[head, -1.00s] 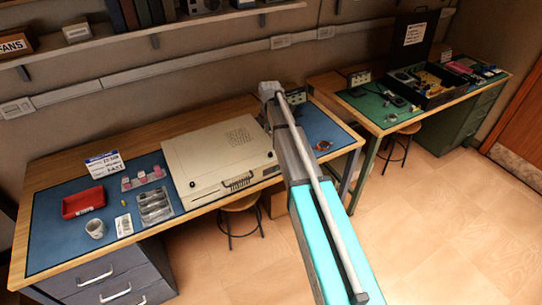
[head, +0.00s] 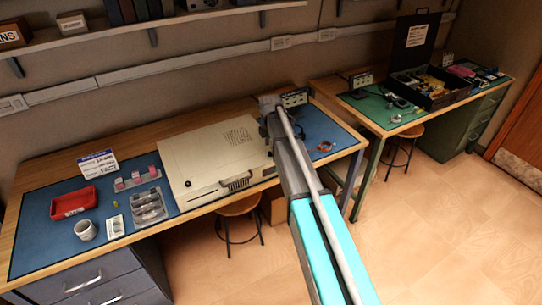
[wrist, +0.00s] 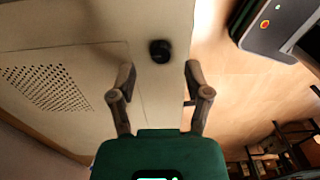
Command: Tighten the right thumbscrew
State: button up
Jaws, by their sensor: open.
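The beige computer case (head: 205,165) lies flat on the left bench's blue mat, with a vent patch on top. A small black knob (head: 188,183) shows at its left front. In the wrist view a round black thumbscrew (wrist: 160,50) stands on the beige case (wrist: 75,25), near its edge. My gripper (wrist: 158,72) is open, its two fingers apart either side of the thumbscrew's line, and the thumbscrew shows between and slightly beyond the tips, with nothing held. In the head view my arm covers the case's right edge, so the fingers and this thumbscrew are hidden.
Left of the case are a red tray (head: 73,203), a white mug (head: 85,230), a clear organizer (head: 148,208) and a card (head: 98,163). A stool (head: 239,208) stands under the bench. A second bench with an open black case (head: 432,92) is at right.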

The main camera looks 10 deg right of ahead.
aim_at(270, 154)
jog(key=shift+f+b, duration=1.15)
jog(key=shift+f, duration=0.25)
grip_shut()
jog(key=shift+d, duration=0.15)
